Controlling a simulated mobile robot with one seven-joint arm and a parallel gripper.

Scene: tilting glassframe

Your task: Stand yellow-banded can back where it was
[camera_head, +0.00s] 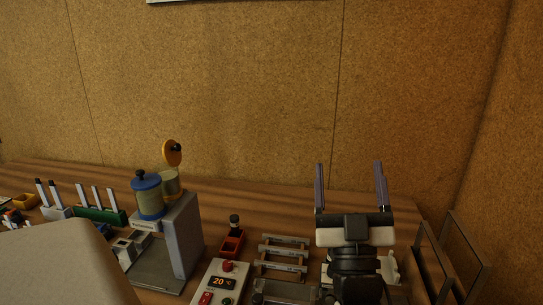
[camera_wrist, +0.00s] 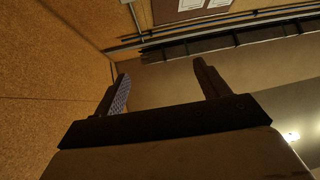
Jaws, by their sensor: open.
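I cannot make out the yellow-banded can for certain in either view. My gripper (camera_head: 349,168) is raised at the right of the head view, fingers pointing up, wide apart with nothing between them. In the wrist view the gripper (camera_wrist: 162,75) is also open and empty, facing the wall and the upper room. A frame with dark edges (camera_head: 462,252) leans at the far right of the table, to the right of my gripper. My arm hides part of the table there.
A grey stand (camera_head: 180,240) holds a blue-lidded yellowish container (camera_head: 148,196), with an orange disc (camera_head: 172,153) behind it. A red holder (camera_head: 231,243), a grey rack (camera_head: 282,257) and a control box (camera_head: 220,283) stand left of my arm. A cork wall (camera_head: 220,80) closes the back.

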